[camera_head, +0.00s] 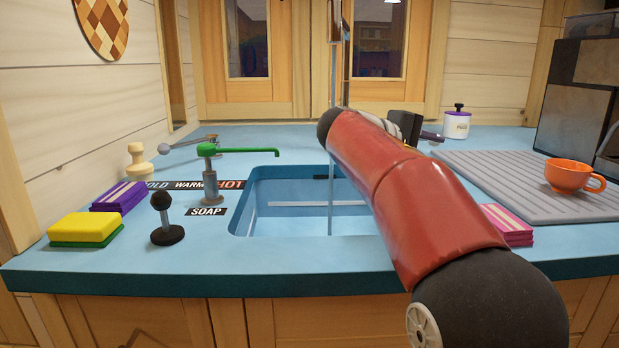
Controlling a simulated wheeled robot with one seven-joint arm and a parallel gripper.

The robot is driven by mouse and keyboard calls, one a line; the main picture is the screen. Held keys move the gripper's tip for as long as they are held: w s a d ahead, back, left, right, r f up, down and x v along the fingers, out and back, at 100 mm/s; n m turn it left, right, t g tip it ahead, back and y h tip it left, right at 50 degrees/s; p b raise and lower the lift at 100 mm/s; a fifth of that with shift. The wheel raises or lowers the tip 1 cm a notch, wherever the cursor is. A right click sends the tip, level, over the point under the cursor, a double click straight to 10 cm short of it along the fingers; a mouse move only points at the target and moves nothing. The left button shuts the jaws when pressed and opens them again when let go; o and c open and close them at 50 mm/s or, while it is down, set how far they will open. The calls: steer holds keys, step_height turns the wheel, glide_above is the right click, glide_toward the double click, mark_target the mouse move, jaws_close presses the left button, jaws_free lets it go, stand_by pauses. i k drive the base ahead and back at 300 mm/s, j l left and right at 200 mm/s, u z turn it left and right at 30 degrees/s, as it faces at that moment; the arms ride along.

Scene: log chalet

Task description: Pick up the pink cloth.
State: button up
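The pink cloth (512,226) is a folded, striped stack on the blue counter. It lies right of the sink, by the front edge of the grey drying mat. My gripper (418,130) shows only in part as dark pieces behind the arm, above the back of the counter. It is well behind and left of the cloth, apart from it. Its fingers are mostly hidden, so I cannot tell whether it is open.
The sink basin (300,205) is in the middle. An orange cup (573,176) stands on the grey drying mat (490,172). At left are a yellow-green sponge (85,229), a purple cloth (121,196), a black-knobbed lever (165,225) and a green tap (212,165).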

mark_target(515, 231)
steer(key=k, duration=1.1)
